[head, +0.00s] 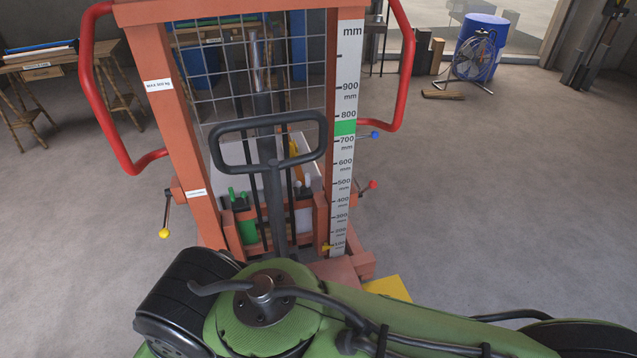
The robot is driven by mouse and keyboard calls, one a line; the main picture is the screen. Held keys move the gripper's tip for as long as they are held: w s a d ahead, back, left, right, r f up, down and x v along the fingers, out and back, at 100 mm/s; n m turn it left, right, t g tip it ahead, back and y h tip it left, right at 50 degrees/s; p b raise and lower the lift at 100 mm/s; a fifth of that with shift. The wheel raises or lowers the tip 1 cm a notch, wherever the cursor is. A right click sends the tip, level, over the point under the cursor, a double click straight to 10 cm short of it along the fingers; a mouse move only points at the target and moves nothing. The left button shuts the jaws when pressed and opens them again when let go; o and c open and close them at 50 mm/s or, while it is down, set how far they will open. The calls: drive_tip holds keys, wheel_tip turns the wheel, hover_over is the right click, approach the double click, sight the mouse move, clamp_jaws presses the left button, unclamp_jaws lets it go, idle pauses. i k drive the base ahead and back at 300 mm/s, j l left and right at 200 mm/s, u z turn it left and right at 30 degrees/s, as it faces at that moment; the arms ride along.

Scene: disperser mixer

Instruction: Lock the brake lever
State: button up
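An orange lift truck stands in front of me, and its frame (181,112) carries several small levers. A lever with a yellow ball knob (164,233) hangs down at its lower left side, near a small white label (196,193) too small to read. On the right side are a lever with a red knob (373,184) and, higher up, one with a blue knob (375,135). I cannot tell from the picture which is the brake lever. My gripper is out of view; only green links of my arm cross the bottom.
A dark loop handle (268,125) stands at the truck's middle. Red side rails (88,80) stick out left and right. A height scale (345,100) runs down the right post. A table (35,65) stands at left, a fan (473,55) and blue barrel (490,24) at back right. Floor beside the truck is clear.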

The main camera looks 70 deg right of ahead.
sight(373, 184)
drive_tip(key=z, duration=2.05)
drive_tip(key=l+u, duration=0.15)
drive_tip(key=l, duration=0.25)
drive_tip(key=k+l+u, duration=0.15)
drive_tip(key=l, duration=0.2)
drive_tip(key=k+l+u, duration=0.2)
drive_tip(key=l, duration=0.2)
drive_tip(key=l+u, duration=0.2)
drive_tip(key=l, duration=0.35)
drive_tip(key=l+u, duration=0.25)
drive_tip(key=l, duration=0.25)
drive_tip(key=l+u, duration=0.2)
drive_tip(key=l, duration=0.35)
drive_tip(key=k+l+u, duration=0.2)
drive_tip(key=l, duration=0.3)
drive_tip(key=k+l+u, duration=0.2)
drive_tip(key=l, duration=0.3)
drive_tip(key=i+l+u, duration=0.2)
drive_tip(key=l, duration=0.15)
drive_tip(key=i+l+u, duration=0.2)
drive_tip(key=l, duration=0.2)
drive_tip(key=l+u, duration=0.2)
drive_tip(key=l, duration=0.2)
drive_tip(key=i+l+u, duration=0.2)
drive_tip(key=l, duration=0.25)
drive_tip(key=i+l+u, duration=0.15)
drive_tip(key=i+j, duration=0.1)
drive_tip(key=j, duration=0.15)
drive_tip(key=i+j, duration=0.15)
drive_tip(key=j, duration=0.1)
